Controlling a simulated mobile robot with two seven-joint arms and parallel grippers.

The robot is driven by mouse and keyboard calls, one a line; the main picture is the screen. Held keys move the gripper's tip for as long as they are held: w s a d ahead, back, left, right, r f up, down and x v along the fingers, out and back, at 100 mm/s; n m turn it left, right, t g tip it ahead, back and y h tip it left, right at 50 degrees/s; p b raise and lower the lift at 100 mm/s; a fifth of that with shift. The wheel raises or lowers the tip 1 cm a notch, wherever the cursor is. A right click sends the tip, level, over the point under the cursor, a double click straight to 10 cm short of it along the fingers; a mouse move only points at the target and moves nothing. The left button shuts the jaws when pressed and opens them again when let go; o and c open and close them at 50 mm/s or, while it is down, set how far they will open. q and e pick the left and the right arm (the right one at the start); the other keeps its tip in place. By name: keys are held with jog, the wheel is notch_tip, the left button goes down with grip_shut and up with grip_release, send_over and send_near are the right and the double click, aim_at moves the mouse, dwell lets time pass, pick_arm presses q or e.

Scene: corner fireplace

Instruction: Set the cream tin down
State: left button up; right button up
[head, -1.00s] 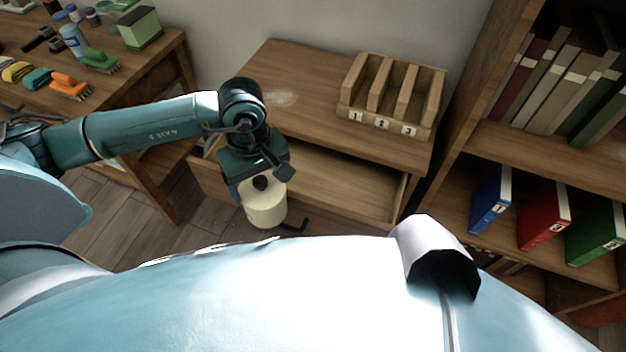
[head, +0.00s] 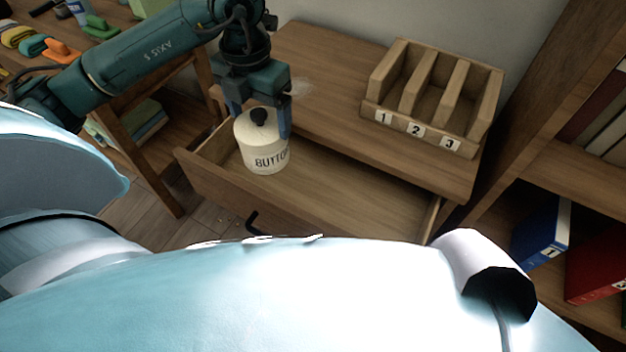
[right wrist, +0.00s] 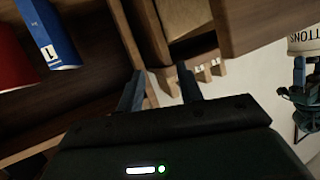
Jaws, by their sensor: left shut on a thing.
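The cream tin (head: 265,155) is upright, with a dark knob on its lid and dark lettering, partly cut off, on its side. It also shows upside down at the upper right of the right wrist view (right wrist: 303,36). My left gripper (head: 261,112) is shut on the tin from above, fingers on either side of the lid. The tin is over the left part of the open drawer (head: 345,195); I cannot tell whether it touches the drawer floor. My right gripper (right wrist: 158,85) has its fingers apart with nothing between them; it is not seen in the head view.
A wooden rack (head: 435,100) with slots numbered 1, 2, 3 stands on the cabinet top (head: 320,75). A shelf with blue (head: 541,232) and red binders (head: 598,262) is at right. The drawer's middle and right are bare. A side table with brushes is at upper left.

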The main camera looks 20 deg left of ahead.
pick_arm(q)
jog(key=w+f+b, duration=0.1)
jog(key=w+f, duration=0.3)
jog(key=f, duration=1)
jog(key=shift+d+f+b, duration=0.15)
jog(key=shift+f+b, duration=0.15)
pick_arm(e)
jog(key=shift+s+d+r+t, duration=0.2)
jog(key=shift+d+t, duration=0.1)
pick_arm(q)
jog(key=shift+f, duration=0.1)
jog(key=o, duration=1.3)
pick_arm(e)
jog(key=shift+d, duration=0.1)
jog(key=shift+r, duration=0.15)
